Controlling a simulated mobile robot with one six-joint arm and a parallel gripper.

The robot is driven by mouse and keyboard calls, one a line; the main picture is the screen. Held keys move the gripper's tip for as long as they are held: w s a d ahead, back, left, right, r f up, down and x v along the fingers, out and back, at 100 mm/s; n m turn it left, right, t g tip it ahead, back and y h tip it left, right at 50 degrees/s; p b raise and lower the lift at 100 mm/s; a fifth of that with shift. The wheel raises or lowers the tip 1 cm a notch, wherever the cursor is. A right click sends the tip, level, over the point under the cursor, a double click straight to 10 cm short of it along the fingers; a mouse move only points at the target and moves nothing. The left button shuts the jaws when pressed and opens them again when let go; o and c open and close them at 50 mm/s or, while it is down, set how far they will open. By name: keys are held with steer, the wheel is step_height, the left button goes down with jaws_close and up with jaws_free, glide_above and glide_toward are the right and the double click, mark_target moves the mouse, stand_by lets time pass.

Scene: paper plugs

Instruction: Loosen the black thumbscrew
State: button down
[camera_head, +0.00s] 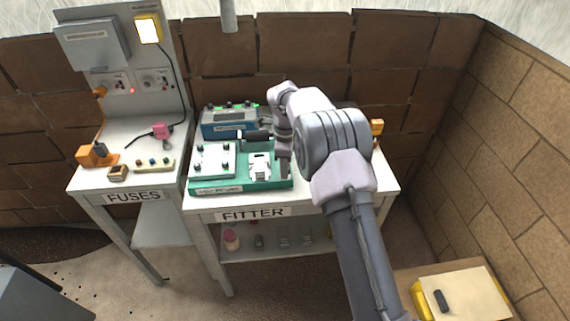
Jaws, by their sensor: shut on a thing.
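A green fixture (240,186) sits on the front of the white FITTER table. It carries a grey plate (213,160) with several dark knobs on its left and a white bracket (260,165) on its right. My gripper (284,169) points down at the right end of the fixture, just right of the white bracket. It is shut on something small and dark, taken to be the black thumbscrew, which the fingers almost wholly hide. Its thread and how far it is turned cannot be seen.
A blue box (228,122) with green-topped knobs stands behind the fixture, and a black handle (258,135) lies between them. My arm covers the table's right half; an orange item (376,128) shows beyond it. The FUSES table (120,180) stands left.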

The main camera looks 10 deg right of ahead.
steer(key=n+p, duration=0.2)
steer(key=n, duration=0.3)
steer(key=shift+r+n, duration=0.1)
steer(key=shift+n, duration=0.2)
steer(key=n+p, duration=0.1)
steer(key=n, duration=0.3)
steer(key=shift+p, duration=0.4)
steer(key=c, duration=1.2)
jaws_free()
steer(key=shift+o, duration=0.2)
steer(key=shift+r+p, duration=1.25)
steer(key=shift+r, duration=0.7)
